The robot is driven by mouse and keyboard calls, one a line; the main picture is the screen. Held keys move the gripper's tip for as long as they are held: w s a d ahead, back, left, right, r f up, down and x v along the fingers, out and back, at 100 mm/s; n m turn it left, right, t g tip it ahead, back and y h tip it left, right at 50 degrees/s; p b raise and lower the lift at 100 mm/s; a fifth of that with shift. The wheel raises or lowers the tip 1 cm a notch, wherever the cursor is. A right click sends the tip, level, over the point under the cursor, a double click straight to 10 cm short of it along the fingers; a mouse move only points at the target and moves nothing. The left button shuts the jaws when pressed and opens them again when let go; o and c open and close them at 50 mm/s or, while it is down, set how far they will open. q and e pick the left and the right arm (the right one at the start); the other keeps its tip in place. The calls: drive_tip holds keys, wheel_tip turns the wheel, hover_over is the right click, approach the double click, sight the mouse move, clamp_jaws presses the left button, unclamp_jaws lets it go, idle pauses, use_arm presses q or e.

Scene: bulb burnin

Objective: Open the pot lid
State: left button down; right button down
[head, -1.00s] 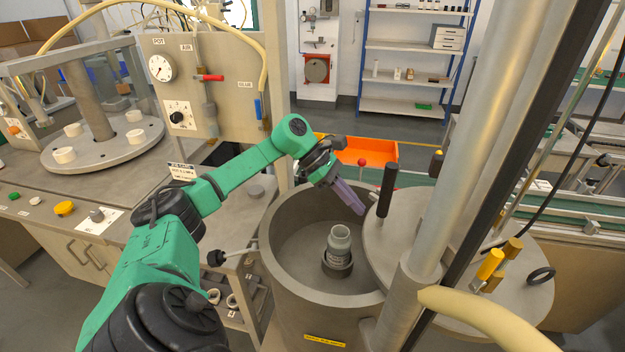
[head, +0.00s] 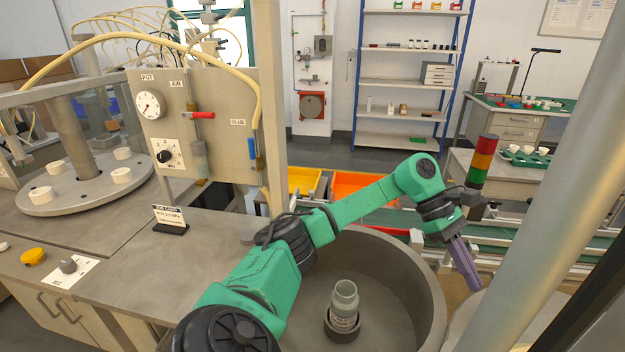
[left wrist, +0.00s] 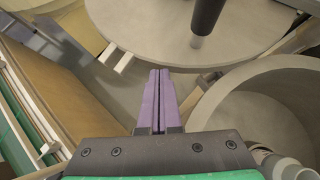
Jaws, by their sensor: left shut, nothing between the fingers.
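The pot (head: 432,300) is a wide grey cylinder, open at the top, at the bottom centre of the head view. Its round grey lid (left wrist: 150,35) is swung aside, and part of it shows in the head view (head: 472,325) right of the pot. A dark upright handle (left wrist: 205,15) stands on the lid in the left wrist view. A grey bottle-like part (head: 345,300) stands in a dark holder inside the pot. My left gripper (head: 474,280) has purple fingers, shut and empty, right of the pot's rim near the lid. My right gripper is not in view.
A thick metal column (head: 540,180) crosses the right side. A signal light (head: 482,160) stands behind my left gripper. A gauge panel (head: 195,120) and a bench with a job card (head: 170,215) are on the left. Yellow and orange bins (head: 360,185) lie behind the pot.

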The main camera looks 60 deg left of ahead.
use_arm(q)
drive_tip(key=d, duration=0.2)
drive_tip(key=w+d, duration=0.1)
drive_tip(key=d, duration=0.1)
drive_tip(key=shift+w+d, duration=0.25)
drive_tip(key=shift+d, duration=0.75)
drive_tip(key=b+v, duration=0.1)
drive_tip(key=v, duration=1.3)
drive_tip(key=shift+a+r+b, duration=0.25)
drive_tip(key=shift+a+b, duration=0.05)
drive_tip(key=shift+b, duration=0.05)
